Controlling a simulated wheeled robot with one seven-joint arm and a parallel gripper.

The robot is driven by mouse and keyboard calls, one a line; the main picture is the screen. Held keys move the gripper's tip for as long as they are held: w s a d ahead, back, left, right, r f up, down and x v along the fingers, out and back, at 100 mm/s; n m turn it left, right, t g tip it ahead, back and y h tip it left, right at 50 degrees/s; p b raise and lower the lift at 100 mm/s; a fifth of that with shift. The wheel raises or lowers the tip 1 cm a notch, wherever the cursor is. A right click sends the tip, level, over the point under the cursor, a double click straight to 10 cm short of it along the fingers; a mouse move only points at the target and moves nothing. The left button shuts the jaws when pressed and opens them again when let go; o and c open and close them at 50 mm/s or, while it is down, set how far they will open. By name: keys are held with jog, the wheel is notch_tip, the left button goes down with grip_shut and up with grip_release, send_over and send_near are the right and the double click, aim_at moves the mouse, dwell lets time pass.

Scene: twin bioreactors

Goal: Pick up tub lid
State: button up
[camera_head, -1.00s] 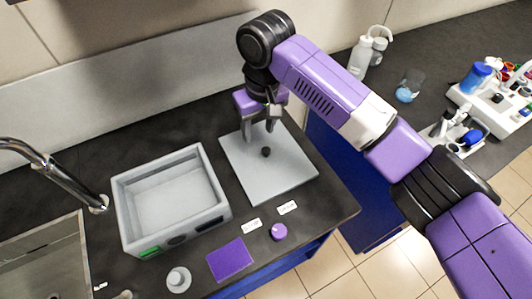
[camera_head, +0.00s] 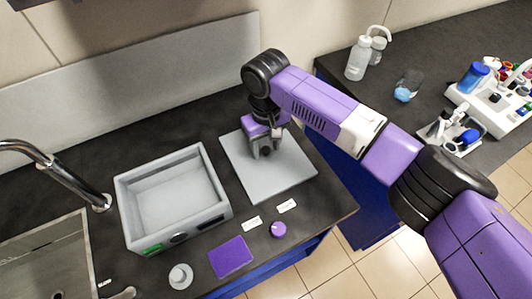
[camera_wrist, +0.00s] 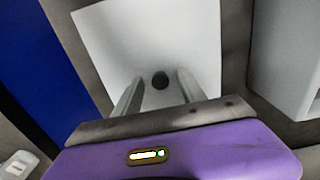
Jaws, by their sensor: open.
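The tub lid (camera_head: 285,180) is a flat light-grey square plate lying on the dark counter, right of the grey tub. It has a small dark round knob at its middle, which the wrist view shows (camera_wrist: 160,80). My gripper (camera_head: 264,152) is over the lid, pointing down, with its fingers low around the knob. In the wrist view my open fingers (camera_wrist: 158,92) stand on either side of the knob with gaps between. In the head view the gripper hides the knob. I cannot tell how far the fingertips are above the lid.
The open grey tub (camera_head: 172,199) stands left of the lid. In front are a purple mat (camera_head: 231,257), a purple knob (camera_head: 278,230), white labels and a small grey round piece (camera_head: 180,276). A sink and tap (camera_head: 45,160) are at left. Bottles (camera_head: 359,58) stand on the right counter.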

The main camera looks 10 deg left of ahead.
jog(key=shift+c, duration=0.5)
grip_shut()
jog(key=shift+r, duration=0.1)
